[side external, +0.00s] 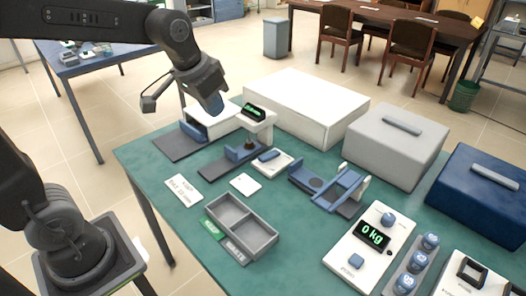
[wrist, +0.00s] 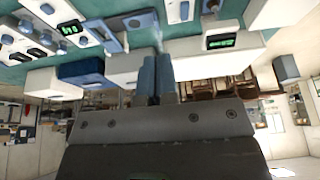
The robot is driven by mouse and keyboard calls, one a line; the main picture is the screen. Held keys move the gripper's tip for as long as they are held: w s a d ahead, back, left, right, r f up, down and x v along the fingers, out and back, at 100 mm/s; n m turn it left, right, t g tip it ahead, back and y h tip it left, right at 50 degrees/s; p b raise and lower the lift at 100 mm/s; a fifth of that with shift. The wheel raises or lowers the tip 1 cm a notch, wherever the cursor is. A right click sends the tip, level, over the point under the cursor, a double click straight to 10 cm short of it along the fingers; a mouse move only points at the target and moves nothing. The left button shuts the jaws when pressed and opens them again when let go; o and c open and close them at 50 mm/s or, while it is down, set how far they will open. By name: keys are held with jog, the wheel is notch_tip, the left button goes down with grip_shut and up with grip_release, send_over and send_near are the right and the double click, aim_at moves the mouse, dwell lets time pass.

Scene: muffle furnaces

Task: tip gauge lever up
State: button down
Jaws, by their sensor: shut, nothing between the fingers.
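The gauge (side external: 258,113) stands on the green table, a white head with a lit green display above a blue base (side external: 220,171). Its display also shows in the wrist view (wrist: 221,42), near the top right. I cannot make out its lever clearly. My gripper (side external: 213,106) is above the left back of the table, left of the gauge head and apart from it. In the wrist view, my gripper (wrist: 156,62) has its two blue-grey fingers together, with nothing between them.
A long white box (side external: 305,105) stands behind the gauge, with a grey furnace (side external: 392,145) and a blue one (side external: 485,187) to the right.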

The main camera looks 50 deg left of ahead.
jog(key=w+a+f+g, duration=0.1)
jog(key=w+f, duration=0.1)
jog(key=w, duration=0.3)
jog(key=w+a+f, duration=0.2)
jog(key=w+f, duration=0.1)
jog(key=w, duration=0.3)
jog(key=g, duration=0.1)
send_over(265, 157)
jog(key=s, duration=0.2)
jog(key=s+x, duration=0.1)
jog(key=x, duration=0.6)
jog(key=shift+s+f, duration=0.25)
jog(key=shift+f, duration=0.15)
jog(key=x, duration=0.8)
jog(key=s+x, duration=0.1)
jog(key=x, duration=0.3)
jog(key=shift+d+f, duration=0.15)
jog(key=shift+s+f, duration=0.1)
jog(key=shift+f, duration=0.7)
